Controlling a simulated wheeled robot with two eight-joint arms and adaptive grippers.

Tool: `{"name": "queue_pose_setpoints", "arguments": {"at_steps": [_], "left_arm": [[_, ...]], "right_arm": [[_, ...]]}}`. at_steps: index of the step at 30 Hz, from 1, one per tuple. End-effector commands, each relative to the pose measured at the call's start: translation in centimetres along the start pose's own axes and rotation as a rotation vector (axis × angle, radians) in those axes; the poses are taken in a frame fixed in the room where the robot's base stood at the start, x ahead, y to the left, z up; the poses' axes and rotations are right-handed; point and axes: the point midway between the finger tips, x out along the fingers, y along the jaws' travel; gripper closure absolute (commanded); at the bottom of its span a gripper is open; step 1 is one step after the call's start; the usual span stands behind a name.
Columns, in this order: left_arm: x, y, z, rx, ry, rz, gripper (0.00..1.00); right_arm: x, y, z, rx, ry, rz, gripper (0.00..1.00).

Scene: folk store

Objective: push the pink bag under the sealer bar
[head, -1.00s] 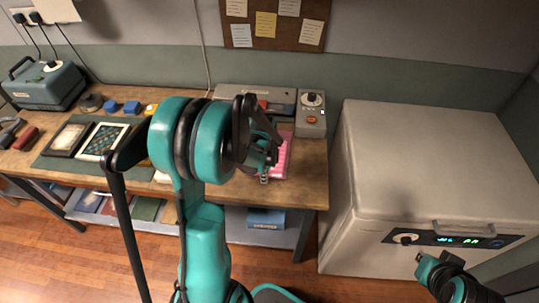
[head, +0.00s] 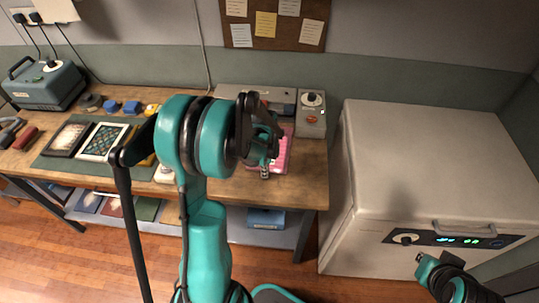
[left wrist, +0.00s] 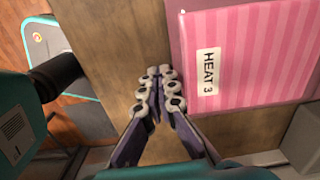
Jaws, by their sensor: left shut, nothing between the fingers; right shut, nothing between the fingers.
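The pink bag (head: 283,153) lies on the wooden workbench (head: 301,183), in front of the grey sealer (head: 285,95). In the left wrist view the striped pink bag (left wrist: 262,45) carries a white label reading "HEAT 3". My left gripper (left wrist: 158,73) is shut and empty, just left of the bag's edge in that view, with a narrow strip of bare wood between. In the head view my left gripper (head: 264,168) partly covers the bag and sealer, so the bag's far edge and the bar are hidden. My right gripper (head: 424,264) is shut and empty, in front of the white chest.
A control box with a dial (head: 312,113) stands at the sealer's right end. A large white chest (head: 433,165) stands right of the bench. Framed items (head: 104,141) lie on a green mat to the left. A teal machine (head: 45,83) stands far left.

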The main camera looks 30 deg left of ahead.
Motion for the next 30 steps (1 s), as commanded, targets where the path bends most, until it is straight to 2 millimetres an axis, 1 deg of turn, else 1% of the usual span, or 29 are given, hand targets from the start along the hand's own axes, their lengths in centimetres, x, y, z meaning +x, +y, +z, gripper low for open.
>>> {"name": "queue_pose_setpoints", "arguments": {"at_steps": [7,20,30], "left_arm": [[0.0,-1.0,0.0,0.000,0.000,0.000,1.00],[0.0,-1.2,0.0,0.000,0.000,0.000,1.00],[0.0,-2.4,0.0,0.000,0.000,0.000,1.00]], "right_arm": [[0.1,0.0,0.1,0.000,0.000,0.000,1.00],[0.1,0.0,0.1,0.000,0.000,0.000,1.00],[0.2,0.0,0.1,0.000,0.000,0.000,1.00]]}}
